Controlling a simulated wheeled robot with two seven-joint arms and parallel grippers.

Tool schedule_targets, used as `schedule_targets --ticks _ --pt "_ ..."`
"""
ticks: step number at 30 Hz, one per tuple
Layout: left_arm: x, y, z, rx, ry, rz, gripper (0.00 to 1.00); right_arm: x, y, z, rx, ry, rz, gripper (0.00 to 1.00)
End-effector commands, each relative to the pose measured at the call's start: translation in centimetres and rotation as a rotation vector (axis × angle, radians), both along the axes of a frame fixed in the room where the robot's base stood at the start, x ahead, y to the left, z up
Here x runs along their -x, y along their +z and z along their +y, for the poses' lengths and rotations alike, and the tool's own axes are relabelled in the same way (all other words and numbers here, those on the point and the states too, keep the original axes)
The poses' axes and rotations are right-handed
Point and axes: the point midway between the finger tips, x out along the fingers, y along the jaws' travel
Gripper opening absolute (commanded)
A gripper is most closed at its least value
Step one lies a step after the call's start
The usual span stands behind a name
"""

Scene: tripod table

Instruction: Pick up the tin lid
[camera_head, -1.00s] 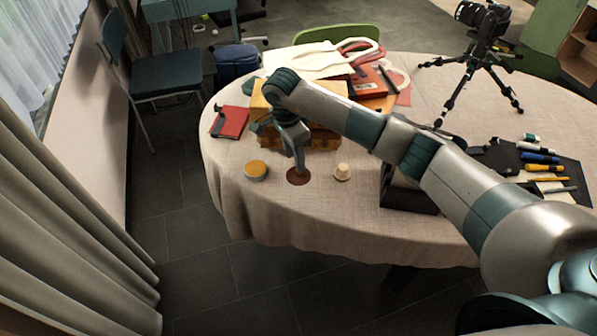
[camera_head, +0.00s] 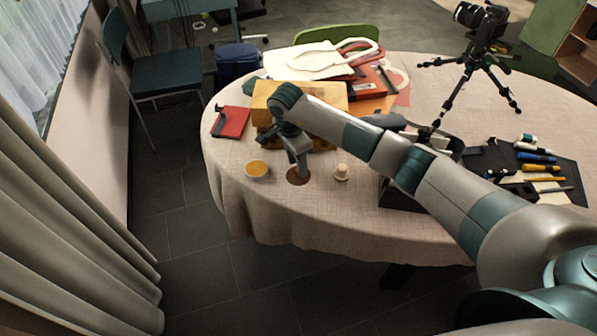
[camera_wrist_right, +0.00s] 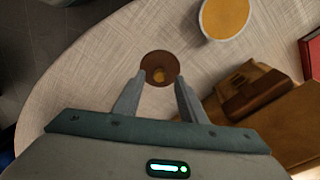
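The tin lid looks to be the brown round disc (camera_head: 297,180) lying flat near the table's front edge. In the right wrist view the brown disc (camera_wrist_right: 160,57) has a small amber knob at its middle. My right gripper (camera_head: 299,168) points down just over it. In the right wrist view the right gripper (camera_wrist_right: 160,78) is open, with one fingertip at each side of the disc's near edge and nothing visibly held. Whether the tips touch it cannot be told. A round tin with orange contents (camera_head: 257,169) stands left of the disc. My left gripper is not in view.
A small pale cork-like piece (camera_head: 341,173) stands close right of the disc. Behind are a yellow-brown box (camera_head: 330,98) and a red notebook (camera_head: 230,122). A dark open case (camera_head: 400,197), a tool mat (camera_head: 570,175) and a camera tripod (camera_head: 480,65) stand to the right.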

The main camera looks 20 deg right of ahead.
Motion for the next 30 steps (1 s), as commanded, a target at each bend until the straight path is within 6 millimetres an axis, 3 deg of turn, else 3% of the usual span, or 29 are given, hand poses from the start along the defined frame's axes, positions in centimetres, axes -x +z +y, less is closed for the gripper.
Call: schedule_targets --ticks 2,6,13,20,25,30 --pt "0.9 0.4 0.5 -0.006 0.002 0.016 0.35 0.1 -1.0 -0.1 0.000 -0.002 0.005 0.38" --pt "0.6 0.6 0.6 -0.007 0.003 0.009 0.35 0.0 -1.8 -0.2 0.000 -0.001 0.002 0.38" --pt "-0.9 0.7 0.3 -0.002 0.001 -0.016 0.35 0.0 -1.9 -0.2 0.000 0.000 0.002 0.38" --pt "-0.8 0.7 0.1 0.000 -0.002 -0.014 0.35 0.0 -1.9 -0.2 0.000 0.000 0.002 0.38" --pt "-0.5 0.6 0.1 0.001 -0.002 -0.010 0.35 0.0 -1.9 -0.3 0.000 0.000 0.002 0.02" --pt "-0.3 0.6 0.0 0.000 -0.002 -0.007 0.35 0.0 -1.9 -0.3 0.000 0.000 0.002 0.00"
